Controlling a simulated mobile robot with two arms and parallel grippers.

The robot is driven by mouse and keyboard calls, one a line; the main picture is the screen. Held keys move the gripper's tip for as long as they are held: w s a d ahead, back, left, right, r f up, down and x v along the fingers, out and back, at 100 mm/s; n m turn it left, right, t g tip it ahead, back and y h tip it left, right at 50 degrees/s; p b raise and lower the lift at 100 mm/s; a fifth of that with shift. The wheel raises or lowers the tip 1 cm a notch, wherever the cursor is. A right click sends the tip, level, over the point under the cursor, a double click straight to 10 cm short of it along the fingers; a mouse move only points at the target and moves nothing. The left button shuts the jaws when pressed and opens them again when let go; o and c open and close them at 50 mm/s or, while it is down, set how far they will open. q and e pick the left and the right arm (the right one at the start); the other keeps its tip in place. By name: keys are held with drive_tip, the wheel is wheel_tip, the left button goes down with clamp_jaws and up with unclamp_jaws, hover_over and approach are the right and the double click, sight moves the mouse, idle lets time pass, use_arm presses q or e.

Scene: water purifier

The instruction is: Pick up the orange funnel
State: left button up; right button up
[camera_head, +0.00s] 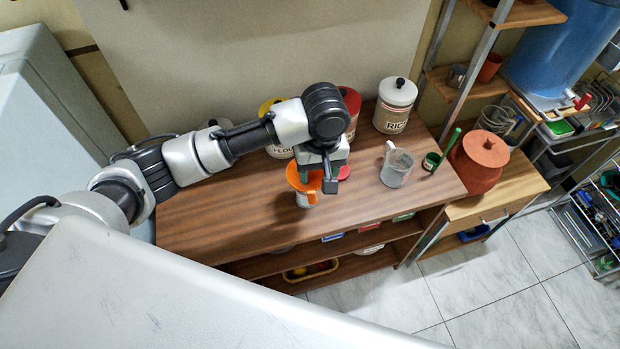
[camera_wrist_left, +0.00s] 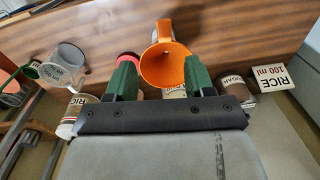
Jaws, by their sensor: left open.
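The orange funnel (camera_head: 298,181) is on the wooden counter, seated on a white container (camera_head: 306,200) near the front edge. My left gripper (camera_head: 322,178) is just above and to its right in the head view, and the gripper hides part of the funnel. In the left wrist view the funnel (camera_wrist_left: 163,66) shows its wide mouth and handle between the two green fingers of the open left gripper (camera_wrist_left: 160,74). The right finger overlaps the funnel's rim in that picture. I cannot tell whether the fingers touch it. My right gripper is not in view.
A clear measuring cup (camera_head: 397,167), a small green cup with a spoon (camera_head: 432,162) and a terracotta pot (camera_head: 480,160) stand to the right. The white rice canister (camera_head: 394,106) and other canisters stand behind. A red round thing (camera_head: 343,172) is close to the gripper. The front-left counter (camera_head: 225,215) is clear.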

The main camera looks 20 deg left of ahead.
use_arm(q)
hover_over(312, 195)
drive_tip(key=f, duration=0.4)
drive_tip(key=shift+w+d+f+p, duration=0.1)
drive_tip(key=shift+d+f+p, duration=0.05)
drive_tip(key=shift+d+p, duration=0.2)
drive_tip(key=f, duration=0.1)
drive_tip(key=f+p, duration=0.1)
drive_tip(key=f, duration=0.2)
drive_tip(key=shift+a+f, duration=0.1)
drive_tip(key=shift+a, duration=0.25)
drive_tip(key=shift+f, duration=0.5)
clamp_jaws()
drive_tip(key=shift+r, duration=0.15)
